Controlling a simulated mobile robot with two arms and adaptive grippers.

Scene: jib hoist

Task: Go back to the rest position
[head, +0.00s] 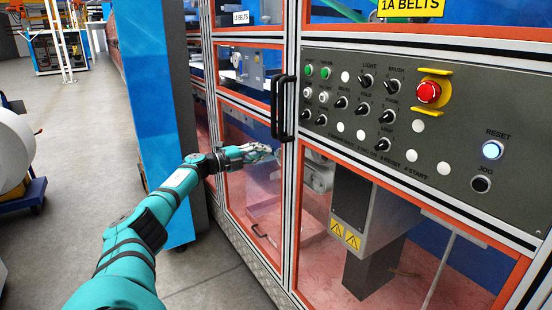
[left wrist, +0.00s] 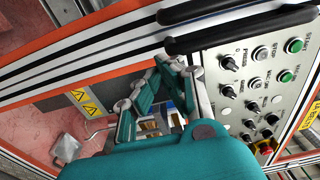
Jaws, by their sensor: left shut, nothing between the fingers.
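My left gripper (head: 262,153) is shut and empty in the head view. Its arm reaches in from the lower left, and the fingers point right, in front of the clear door panel. The gripper is below and left of the black door handle (head: 283,108); I see no grip on the handle. In the left wrist view the gripper's fingers (left wrist: 150,98) show at the middle, with the handle (left wrist: 235,28) above them. My right gripper is in neither view.
A grey control panel (head: 462,155) with knobs, a red emergency button (head: 428,92) and a lit reset button (head: 492,150) is at the right. A blue post (head: 150,90) stands close beside my left arm. Open floor (head: 75,170) lies at the left, with a white roll (head: 14,148) at its edge.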

